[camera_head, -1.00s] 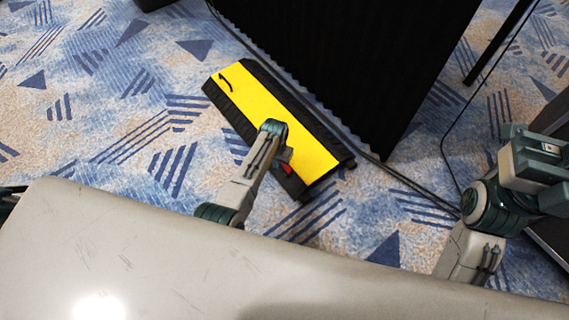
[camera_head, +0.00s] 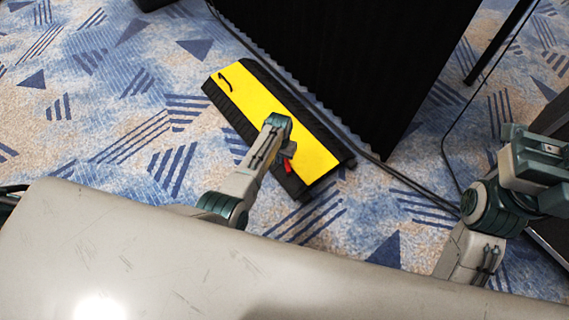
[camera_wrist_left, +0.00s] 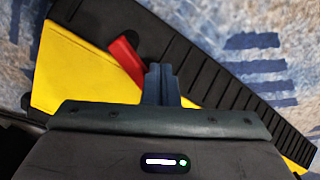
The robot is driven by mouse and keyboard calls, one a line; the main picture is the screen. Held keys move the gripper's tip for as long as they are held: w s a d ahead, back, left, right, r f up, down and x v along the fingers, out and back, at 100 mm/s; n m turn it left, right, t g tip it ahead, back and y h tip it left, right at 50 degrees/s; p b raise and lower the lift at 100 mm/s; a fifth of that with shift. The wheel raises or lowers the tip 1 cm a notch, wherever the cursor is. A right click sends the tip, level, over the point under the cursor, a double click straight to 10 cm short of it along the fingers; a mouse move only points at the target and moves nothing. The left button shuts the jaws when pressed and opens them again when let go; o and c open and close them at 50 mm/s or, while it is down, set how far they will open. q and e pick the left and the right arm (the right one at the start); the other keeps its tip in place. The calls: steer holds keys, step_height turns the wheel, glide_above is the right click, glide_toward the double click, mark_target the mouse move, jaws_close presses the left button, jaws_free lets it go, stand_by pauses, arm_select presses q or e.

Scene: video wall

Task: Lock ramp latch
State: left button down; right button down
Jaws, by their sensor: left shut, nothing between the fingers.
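The cable ramp (camera_head: 314,156) has a yellow lid and black ribbed sides, and lies slantwise on the carpet. Its red latch (camera_head: 289,167) is at the near black side, partly covered by my left arm. In the left wrist view the red latch (camera_wrist_left: 127,60) is a short bar lying slantwise across the border of the yellow lid and the black side. My left gripper (camera_wrist_left: 161,84) is shut and empty, with its fingertips just right of the latch. I cannot tell whether they touch it. My right arm is at the right edge, with its fingers out of view.
A black draped block (camera_head: 350,60) stands directly behind the ramp. Black cables (camera_head: 405,180) run along its foot to the right. Patterned carpet (camera_head: 120,130) to the left of the ramp is clear.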

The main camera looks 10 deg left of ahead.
arm_select(q)
steer(key=shift+w+d, duration=0.1)
steer(key=shift+w, duration=0.05)
steer(key=shift+w+d, duration=0.3)
stand_by(0.3)
steer(key=shift+w+d, duration=0.1)
steer(key=shift+w+d+b, duration=0.25)
steer(key=shift+d+b, duration=0.05)
steer(key=shift+d, duration=0.05)
stand_by(0.5)
